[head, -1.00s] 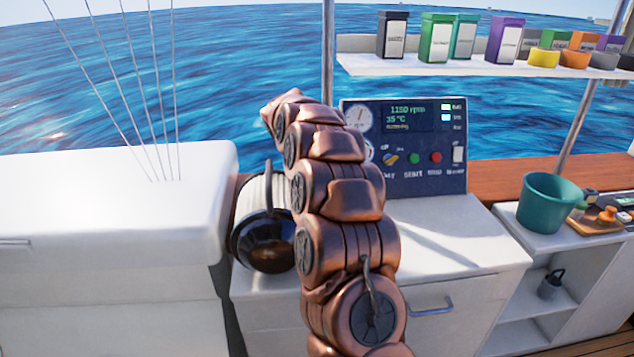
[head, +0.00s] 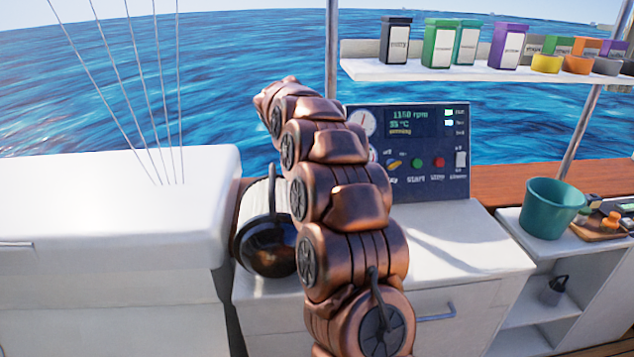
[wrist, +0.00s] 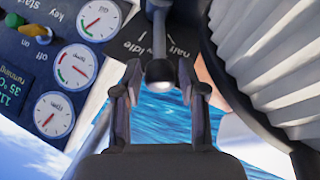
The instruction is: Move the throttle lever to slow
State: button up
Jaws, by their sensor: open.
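In the wrist view, which is upside down, the throttle lever (wrist: 158,30) is a grey rod with a round knob (wrist: 160,72). My gripper (wrist: 160,80) is open, with one finger on either side of the knob. I cannot tell whether either finger touches it. In the head view my copper arm hides the gripper and the lever.
The engine panel (head: 425,135) with gauges, key and buttons stands right beside the arm; its gauges (wrist: 53,115) show in the wrist view. A ribbed pale cylinder (wrist: 262,60) is close on the other side. A black rounded object (head: 265,248) sits left of the arm.

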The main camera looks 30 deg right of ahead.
jog(key=v, duration=0.7)
jog(key=shift+r, duration=0.1)
